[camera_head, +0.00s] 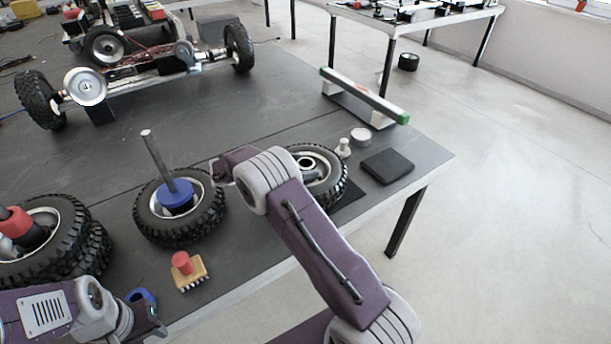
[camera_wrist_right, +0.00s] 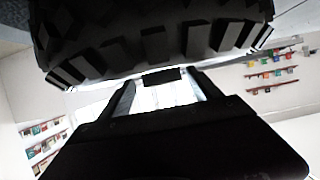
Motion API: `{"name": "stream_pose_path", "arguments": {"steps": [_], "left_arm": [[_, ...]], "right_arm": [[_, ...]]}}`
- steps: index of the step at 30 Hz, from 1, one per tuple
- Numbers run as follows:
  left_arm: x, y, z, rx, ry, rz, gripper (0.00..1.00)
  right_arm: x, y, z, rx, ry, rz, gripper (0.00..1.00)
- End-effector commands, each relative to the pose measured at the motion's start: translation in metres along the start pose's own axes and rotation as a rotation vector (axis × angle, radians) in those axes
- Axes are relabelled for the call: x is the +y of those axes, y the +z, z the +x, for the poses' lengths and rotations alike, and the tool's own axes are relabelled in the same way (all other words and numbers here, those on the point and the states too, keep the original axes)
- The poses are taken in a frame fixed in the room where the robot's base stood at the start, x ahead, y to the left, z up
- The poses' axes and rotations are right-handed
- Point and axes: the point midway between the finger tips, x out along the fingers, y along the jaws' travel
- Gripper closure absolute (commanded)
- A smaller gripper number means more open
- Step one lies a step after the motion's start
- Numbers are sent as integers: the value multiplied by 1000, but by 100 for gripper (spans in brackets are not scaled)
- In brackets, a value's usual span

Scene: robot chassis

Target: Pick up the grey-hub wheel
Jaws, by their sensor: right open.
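The grey-hub wheel (camera_head: 328,181) lies flat near the table's right front edge. My right arm covers its left part. My right gripper (camera_head: 218,172) is open, in front of the blue-hub wheel's right side and left of the grey-hub wheel. In the right wrist view a black tyre (camera_wrist_right: 150,45) fills the top, just beyond the open fingers (camera_wrist_right: 167,92); its hub is hidden, so I cannot tell which wheel it is. My left gripper (camera_head: 152,322) is at the lower left, beside a blue ring; its opening is unclear.
The blue-hub wheel (camera_head: 207,213) has an upright rod. Stacked wheels with a red hub (camera_head: 75,235) stand left. A red-button block (camera_head: 190,277), a black pad (camera_head: 387,167) and a green-ended bar (camera_head: 365,95) are on the table. A wheeled chassis (camera_head: 150,75) stands behind.

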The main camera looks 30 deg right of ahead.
Motion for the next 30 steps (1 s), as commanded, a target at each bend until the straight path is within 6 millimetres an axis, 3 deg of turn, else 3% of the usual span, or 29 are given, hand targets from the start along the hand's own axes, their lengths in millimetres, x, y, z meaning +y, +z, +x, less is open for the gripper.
{"name": "stream_pose_path", "arguments": {"steps": [9, 17, 24, 25, 30], "left_arm": [[0, 0, -6, 0, 0, 0, 64], [0, 0, -5, 0, 0, 0, 64], [0, 0, -5, 0, 0, 0, 64], [0, 0, -5, 0, 0, 0, 64], [0, 0, -6, 0, 0, 0, 64]], "right_arm": [[-3, -1, 47, 0, 3, 0, 27], [-4, 0, 51, -1, 0, 1, 27], [-4, 0, 51, 0, 1, 0, 94], [-4, 0, 51, 0, 1, 0, 100], [-4, -3, 50, 4, -1, 4, 100]]}}
